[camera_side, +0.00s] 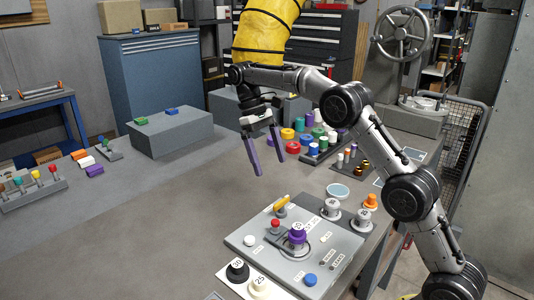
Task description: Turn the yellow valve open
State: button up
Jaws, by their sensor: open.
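A yellow lever-like handle (282,203), which looks like the yellow valve, sits at the back edge of a light grey panel (340,250) on the table. It slants up to the right; whether the valve is open or closed I cannot tell. My gripper (270,164) hangs above the table, behind and above the panel, with its two purple fingers spread apart and pointing down. Nothing is between the fingers, and the gripper is clear of the handle.
A red knob (275,224), a purple numbered knob (297,235) and a blue button (310,280) stand on the panel near the handle. Numbered grey knobs (332,206) stand to its right. Several coloured jars (293,147) stand behind my gripper.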

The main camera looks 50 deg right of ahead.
jog(key=shift+v, duration=0.8)
